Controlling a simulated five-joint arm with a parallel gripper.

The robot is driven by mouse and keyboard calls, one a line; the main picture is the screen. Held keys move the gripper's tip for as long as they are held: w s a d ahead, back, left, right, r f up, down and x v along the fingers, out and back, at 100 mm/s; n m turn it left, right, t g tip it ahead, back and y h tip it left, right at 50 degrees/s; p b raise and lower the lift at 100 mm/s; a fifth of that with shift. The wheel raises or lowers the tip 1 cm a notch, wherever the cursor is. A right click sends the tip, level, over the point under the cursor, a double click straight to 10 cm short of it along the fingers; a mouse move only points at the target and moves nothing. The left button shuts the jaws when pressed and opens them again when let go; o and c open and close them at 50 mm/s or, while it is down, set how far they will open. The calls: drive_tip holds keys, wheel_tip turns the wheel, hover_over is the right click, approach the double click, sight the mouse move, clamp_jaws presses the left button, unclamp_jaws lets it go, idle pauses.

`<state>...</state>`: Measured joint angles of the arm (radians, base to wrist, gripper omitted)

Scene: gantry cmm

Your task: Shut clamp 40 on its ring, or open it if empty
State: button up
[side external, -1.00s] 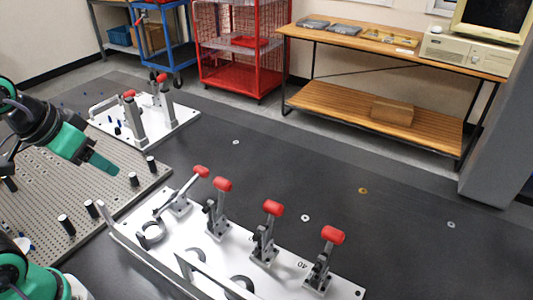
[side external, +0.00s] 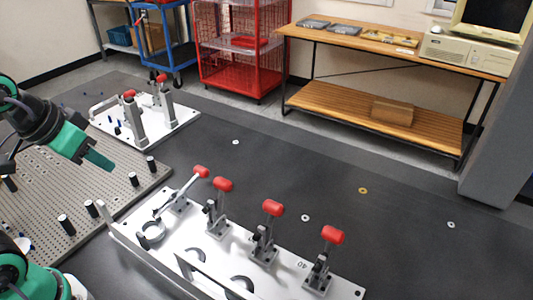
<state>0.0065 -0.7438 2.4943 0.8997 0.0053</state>
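A white plate (side external: 345,288) at the bottom centre carries a row of toggle clamps with red handles. A "40" label (side external: 302,265) lies between the two rightmost clamps; I cannot tell for sure which it marks. The rightmost clamp (side external: 320,268) and the one left of it (side external: 265,240) have upright handles. Dark round shapes, perhaps rings or seats, show in front, at the third clamp (side external: 240,287); the front rail hides part of the plate. The leftmost clamp (side external: 180,200) has a slanted handle and a grey ring (side external: 151,234) before it. My green gripper (side external: 100,160) hangs at left, far from the clamps.
A perforated plate (side external: 100,190) with several black-capped posts lies below my gripper. A second white plate (side external: 180,125) with two red-handled clamps stands behind. Loose washers (side external: 305,218) lie on the dark table. The table's right side is mostly clear.

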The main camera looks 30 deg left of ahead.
drive_tip(key=shift+w+d+r, duration=0.15)
drive_tip(key=shift+w+d, duration=0.1)
drive_tip(key=shift+d, duration=0.05)
drive_tip(key=c, duration=0.4)
drive_tip(key=w+d+r+m, duration=0.1)
drive_tip(key=w+d+m, duration=0.1)
drive_tip(key=w+d+r+m+h, duration=0.1)
drive_tip(key=w+d, duration=0.1)
drive_tip(key=d, duration=0.1)
drive_tip(key=w+d+m, duration=0.2)
drive_tip(key=d, duration=0.1)
drive_tip(key=shift+r+m+h, duration=0.3)
drive_tip(key=shift+r, duration=0.1)
clamp_jaws()
drive_tip(key=w+d+f+m+g+h, duration=0.1)
drive_tip(key=d+m, duration=1)
drive_tip(key=d, duration=1.6)
drive_tip(key=shift+w+d+m+g+h, duration=0.4)
drive_tip(key=shift+w+g+h, duration=0.2)
drive_tip(key=shift+w+g, duration=0.1)
